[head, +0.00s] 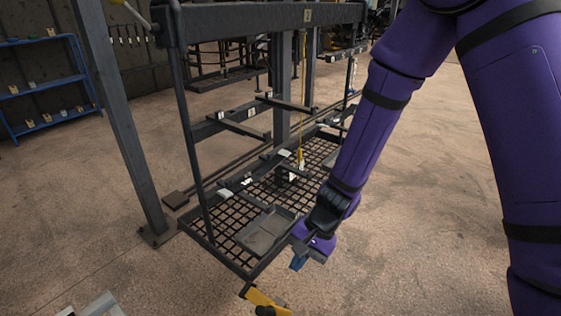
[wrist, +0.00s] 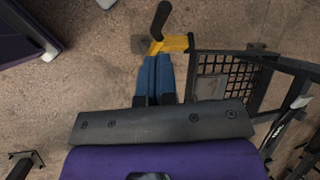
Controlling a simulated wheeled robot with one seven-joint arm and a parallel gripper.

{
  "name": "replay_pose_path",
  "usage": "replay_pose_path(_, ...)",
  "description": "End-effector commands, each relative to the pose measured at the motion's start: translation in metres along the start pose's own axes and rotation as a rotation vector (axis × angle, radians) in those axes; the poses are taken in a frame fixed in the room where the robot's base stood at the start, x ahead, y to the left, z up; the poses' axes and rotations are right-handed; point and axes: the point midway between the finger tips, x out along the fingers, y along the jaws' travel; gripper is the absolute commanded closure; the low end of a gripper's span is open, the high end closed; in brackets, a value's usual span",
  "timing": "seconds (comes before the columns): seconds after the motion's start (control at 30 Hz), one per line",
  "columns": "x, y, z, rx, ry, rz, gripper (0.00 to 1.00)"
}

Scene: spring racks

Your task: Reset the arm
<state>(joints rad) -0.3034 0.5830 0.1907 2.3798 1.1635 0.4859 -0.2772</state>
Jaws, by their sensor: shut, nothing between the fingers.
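My purple arm hangs down at the right of the head view. My gripper (head: 297,262) is at its end, beside the near right corner of the hanging rack's mesh floor (head: 214,236). In the wrist view my gripper (wrist: 155,62) shows two blue fingers closed side by side with nothing between them. A yellow bracket with a black handle (head: 262,300) is on the rack's near corner. It also shows just past my fingertips in the wrist view (wrist: 172,44); I cannot tell whether they touch it.
A grey tray (head: 264,233) lies on the mesh floor. A yellow cord (head: 301,120) hangs above the rack. A dark steel post (head: 120,115) stands left. Blue shelves (head: 45,88) stand at the far left. The concrete floor (head: 420,220) between rack and arm is clear.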

Motion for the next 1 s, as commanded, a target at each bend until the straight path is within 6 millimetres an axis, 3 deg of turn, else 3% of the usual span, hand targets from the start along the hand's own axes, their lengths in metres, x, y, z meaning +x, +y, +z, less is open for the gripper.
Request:
replay_pose_path(0.1,-0.044,-0.007,0.002,-0.075,0.046,-0.023,1.00)
replay_pose_path(0.47,-0.161,0.000,0.023,-0.269,0.192,-0.025,1.00)
replay_pose_path(0.7,-0.229,0.020,0.048,-0.369,0.309,0.013,1.00)
replay_pose_path(1.0,-0.300,0.060,0.087,-0.454,0.472,0.101,1.00)
